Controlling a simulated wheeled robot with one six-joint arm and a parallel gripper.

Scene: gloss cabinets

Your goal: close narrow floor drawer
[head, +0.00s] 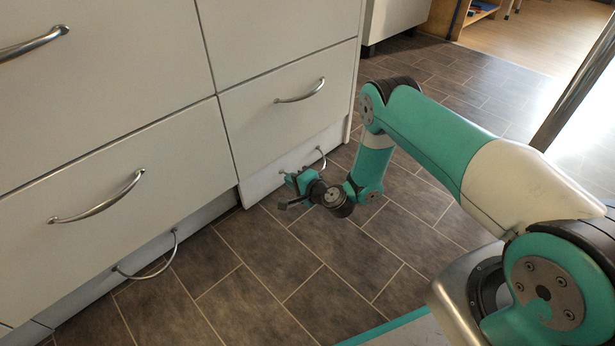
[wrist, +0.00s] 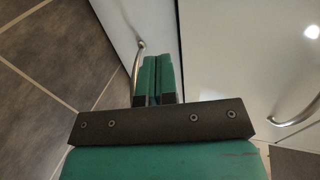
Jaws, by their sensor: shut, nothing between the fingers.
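The narrow floor drawer (head: 262,186) is a low white front at floor level under the right column of cabinets. It stands out further than the floor-level front to its left, so it looks somewhat open. Its curved metal handle (head: 320,160) also shows in the wrist view (wrist: 137,62), just left of the fingers. My gripper (head: 287,194) is in front of this drawer, low over the floor. In the wrist view its two green fingers (wrist: 157,78) are together and empty, pointing at the white front. I cannot tell whether they touch it.
A wide floor drawer (head: 90,292) with a curved handle lies to the left. Larger white drawers rise above, including the one (head: 285,110) directly over the narrow floor drawer. The dark tiled floor (head: 300,280) is clear. A wooden shelf unit stands in the far background.

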